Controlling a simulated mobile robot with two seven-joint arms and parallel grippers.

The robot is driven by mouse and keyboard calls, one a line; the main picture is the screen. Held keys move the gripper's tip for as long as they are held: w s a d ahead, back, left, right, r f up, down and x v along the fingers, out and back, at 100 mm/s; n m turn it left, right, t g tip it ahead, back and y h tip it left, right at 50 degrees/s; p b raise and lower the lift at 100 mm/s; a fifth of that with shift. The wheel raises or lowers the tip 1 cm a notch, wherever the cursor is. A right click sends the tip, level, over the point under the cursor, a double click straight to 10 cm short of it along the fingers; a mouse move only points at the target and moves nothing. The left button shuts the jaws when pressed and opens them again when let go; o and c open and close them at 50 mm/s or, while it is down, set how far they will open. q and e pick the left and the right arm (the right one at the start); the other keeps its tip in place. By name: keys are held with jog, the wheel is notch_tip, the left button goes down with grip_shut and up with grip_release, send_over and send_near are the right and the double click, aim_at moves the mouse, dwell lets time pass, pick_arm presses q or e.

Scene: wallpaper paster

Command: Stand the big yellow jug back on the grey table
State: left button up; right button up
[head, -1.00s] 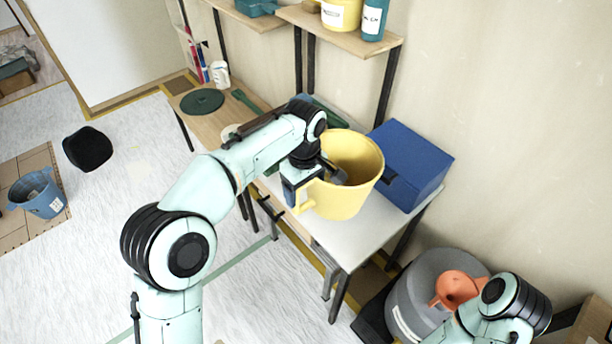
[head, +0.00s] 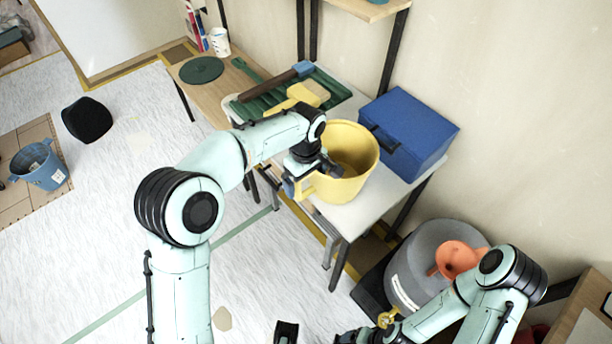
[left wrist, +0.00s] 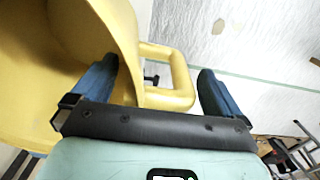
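The big yellow jug (head: 352,183) is upright, its open mouth facing up, and appears to rest on the grey table (head: 385,205) near its front edge. Its handle (head: 304,187) points left toward my left gripper (head: 297,180). In the left wrist view the blue fingers of that gripper (left wrist: 160,92) are spread apart, with the jug's handle (left wrist: 186,75) between them and the yellow jug wall behind the left finger. My right gripper is low in the head view, cut by the bottom edge, and its fingers are not clear.
A blue box (head: 410,130) stands right behind the jug. A green tray (head: 325,92) with a blue-ended tool and a yellow item lies at the table's left. A grey drum (head: 410,285) with an orange funnel (head: 458,258) stands to the right.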

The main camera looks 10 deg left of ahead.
pick_arm(q)
jog(key=shift+f+b, duration=0.15)
jog(key=shift+b, duration=0.2)
notch_tip(320, 180, up, 14)
jog(key=p, duration=0.2)
jog(key=shift+w+f, duration=0.2)
jog(key=shift+w, duration=0.15)
jog(key=shift+a, duration=0.1)
